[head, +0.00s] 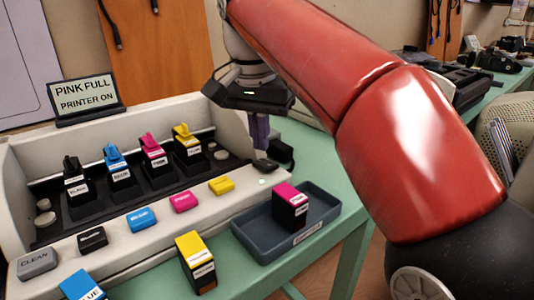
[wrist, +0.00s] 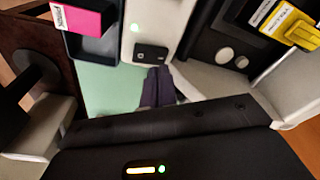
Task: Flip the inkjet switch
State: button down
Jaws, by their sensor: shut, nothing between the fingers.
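The inkjet printer (head: 128,243) is a long white unit on the green table. Its switch (head: 265,166) is a small black rocker at the right end of the front ledge, and it also shows in the wrist view (wrist: 151,52). A small greenish-white light (head: 262,181) glows beside it. My gripper (head: 261,146) is shut and empty, with its purple fingers pointing down just above and behind the switch. In the wrist view the fingertips (wrist: 158,72) are close to the switch; I cannot tell whether they touch it. The sign (head: 84,95) reads "PINK FULL PRINTER ON".
Black, blue, pink and yellow cartridges sit in the printer's slots, with matching colored buttons in front. A grey tray (head: 253,236) holds a pink-topped cartridge (head: 290,207). A yellow-topped cartridge (head: 196,262) and a blue-topped one (head: 82,286) stand in front of the printer.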

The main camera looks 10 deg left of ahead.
aim_at(261, 162)
notch_tip(261, 162, up, 3)
jog(key=shift+f+p, duration=0.15)
jog(key=shift+p, duration=0.8)
jog(key=shift+r, duration=1)
jog(key=s+d+f+n+t, duration=0.1)
jog(key=s+d+f, duration=0.2)
jog(key=d+f, duration=0.3)
jog(key=s+d+f+t, duration=0.1)
jog(key=s+d+f, duration=0.25)
jog(key=d, duration=0.55)
jog(key=s+d+f+n+t, duration=0.1)
jog(key=s+d+f, duration=0.2)
jog(key=d+f, duration=0.3)
jog(key=s+d+f+t, duration=0.1)
jog(key=s+d+f, duration=0.4)
jog(key=f, duration=0.2)
jog(key=shift+f, duration=0.3)
